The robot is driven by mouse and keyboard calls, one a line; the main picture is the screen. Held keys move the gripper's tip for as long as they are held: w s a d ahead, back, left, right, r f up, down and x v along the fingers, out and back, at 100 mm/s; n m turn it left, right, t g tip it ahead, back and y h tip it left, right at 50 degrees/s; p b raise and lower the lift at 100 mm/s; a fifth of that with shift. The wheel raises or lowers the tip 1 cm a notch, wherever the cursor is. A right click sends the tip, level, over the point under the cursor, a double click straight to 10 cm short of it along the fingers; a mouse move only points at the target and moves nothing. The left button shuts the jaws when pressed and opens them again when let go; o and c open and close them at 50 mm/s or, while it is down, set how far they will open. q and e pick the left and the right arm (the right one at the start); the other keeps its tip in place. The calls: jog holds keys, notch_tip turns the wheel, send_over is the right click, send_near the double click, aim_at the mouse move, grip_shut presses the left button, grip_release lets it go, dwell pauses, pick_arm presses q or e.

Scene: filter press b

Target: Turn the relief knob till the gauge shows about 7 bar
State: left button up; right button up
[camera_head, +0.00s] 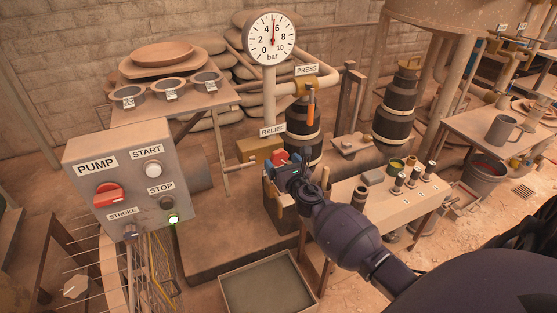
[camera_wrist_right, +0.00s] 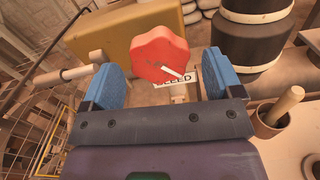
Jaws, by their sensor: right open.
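A red lobed knob (camera_head: 279,157) sits low in front of the yellow-brown block, below the RELIEF label (camera_head: 272,130). In the right wrist view the knob (camera_wrist_right: 160,55) shows a white pointer line, and a partly hidden label ending in "EED" is beneath it. My right gripper (camera_head: 285,163) is open at the knob. My left gripper is not in view.
A grey pump panel (camera_head: 131,180) with a red switch stands at left. The yellow-brown block (camera_wrist_right: 128,38) is close behind the knob. Dark cylinders (camera_head: 303,131) and a bench (camera_head: 385,205) with small items are at right. A grey tray (camera_head: 266,288) lies below.

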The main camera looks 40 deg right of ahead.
jog(key=shift+x, duration=1.15)
jog(key=c, duration=0.9)
